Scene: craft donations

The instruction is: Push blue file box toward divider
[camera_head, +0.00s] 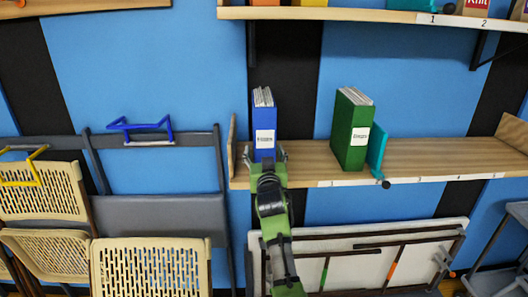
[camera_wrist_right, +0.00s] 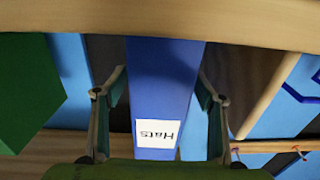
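The blue file box (camera_head: 264,115) stands upright near the left end of the wooden shelf (camera_head: 305,160), with papers showing at its top and a white label on its spine. It fills the middle of the right wrist view (camera_wrist_right: 165,75), upside down, its label reading "Hats". My right gripper (camera_head: 267,155) is at its lower front, with one finger on each side in the wrist view (camera_wrist_right: 163,90); finger contact is unclear. A teal divider (camera_head: 378,150) stands to the right, against or close beside a green file box (camera_head: 350,130). My left gripper is not in view.
Bare shelf lies between the blue and green boxes and right of the divider. The shelf has a wooden left end panel (camera_head: 232,145) and a front label strip. An upper shelf (camera_head: 370,15) is overhead. Folding chairs (camera_head: 150,262) are at left; a framed board (camera_head: 350,255) is below.

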